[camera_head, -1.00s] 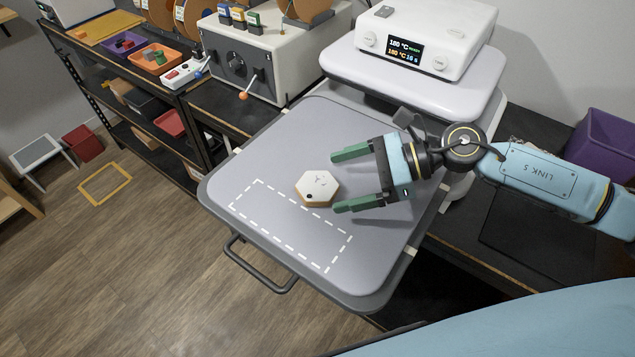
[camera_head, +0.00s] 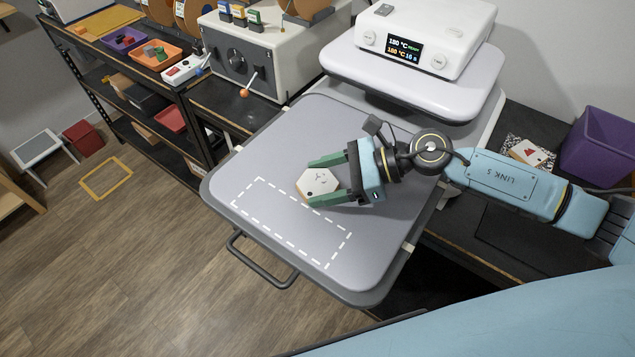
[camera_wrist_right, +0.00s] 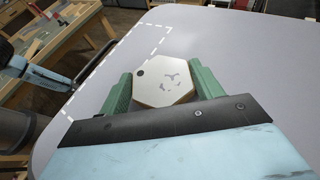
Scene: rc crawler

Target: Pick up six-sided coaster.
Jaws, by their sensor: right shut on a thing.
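The six-sided coaster (camera_head: 317,182) is white on top with a tan edge, a dark dot and grey marks. It is on or just above the grey press plate (camera_head: 290,128), beside the dashed white outline; I cannot tell whether it touches the plate. My right gripper (camera_head: 322,182) has its green fingers on both sides of the coaster and is shut on it. In the right wrist view the coaster (camera_wrist_right: 164,84) sits between the two green fingers. My left gripper is not in view.
The heat press with its display (camera_head: 425,40) stands behind the plate. A grey machine with an orange-tipped lever (camera_head: 244,92) is at the back left. A purple bin (camera_head: 600,148) is at the right. A handle (camera_head: 262,268) juts from the plate's front.

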